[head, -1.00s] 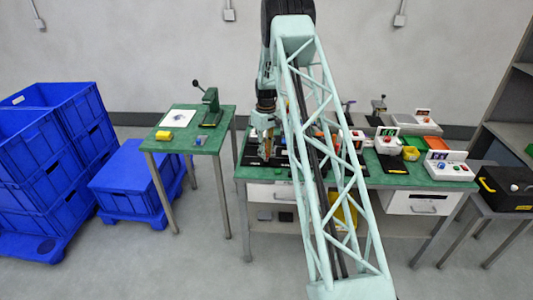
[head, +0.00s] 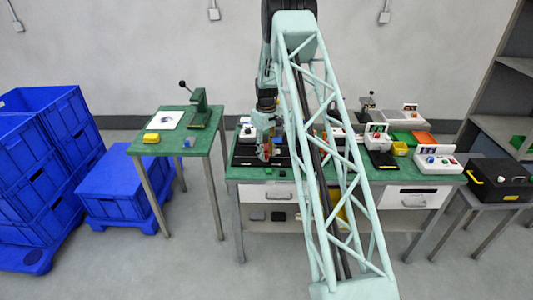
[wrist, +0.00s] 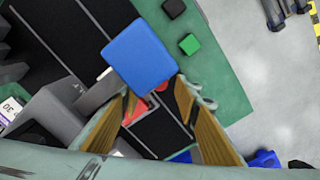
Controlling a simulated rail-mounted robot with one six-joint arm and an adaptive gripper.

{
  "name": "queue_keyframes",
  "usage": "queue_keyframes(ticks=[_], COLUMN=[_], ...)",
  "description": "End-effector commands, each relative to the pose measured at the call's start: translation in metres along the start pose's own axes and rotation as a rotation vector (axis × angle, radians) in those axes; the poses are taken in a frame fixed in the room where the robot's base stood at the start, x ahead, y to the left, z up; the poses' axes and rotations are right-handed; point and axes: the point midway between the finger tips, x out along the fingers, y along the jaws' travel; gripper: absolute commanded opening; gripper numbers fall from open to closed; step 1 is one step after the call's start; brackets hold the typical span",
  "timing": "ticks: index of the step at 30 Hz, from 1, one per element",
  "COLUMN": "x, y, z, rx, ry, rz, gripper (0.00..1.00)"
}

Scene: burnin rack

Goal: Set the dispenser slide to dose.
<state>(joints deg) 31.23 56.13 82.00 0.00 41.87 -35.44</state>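My gripper (head: 265,152) is low over the left end of the long green bench in the head view. In the wrist view its two tan fingers (wrist: 156,92) are apart. A blue block (wrist: 140,53) on a grey bar sits right at the fingertips. It looks like a slide knob, but I cannot confirm that it belongs to the dispenser. I cannot tell whether the fingers touch it. Red parts (wrist: 183,97) show between and beside the fingers. A dose mark or the slide's position cannot be read.
Black and green cubes (wrist: 188,44) sit on the green bench. White devices (head: 436,160) stand farther right. A side table (head: 205,142) with a lever press stands left.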

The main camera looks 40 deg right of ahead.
Motion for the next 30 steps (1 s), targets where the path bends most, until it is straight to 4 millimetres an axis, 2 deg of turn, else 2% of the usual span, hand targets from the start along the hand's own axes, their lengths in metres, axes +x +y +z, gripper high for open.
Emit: queue_keyframes(ticks=[8, 14, 20, 30], x=[-0.001, -0.009, -0.029, -0.078], y=[0.0, 0.0, 0.0, 0.001], z=[0.0, 0.0, -0.001, -0.001], rx=[0.0, 0.0, 0.0, 0.0], ry=[0.0, 0.001, 0.002, 0.002], rz=[0.0, 0.001, 0.001, 0.002], gripper=[0.29, 0.29, 0.29, 0.29])
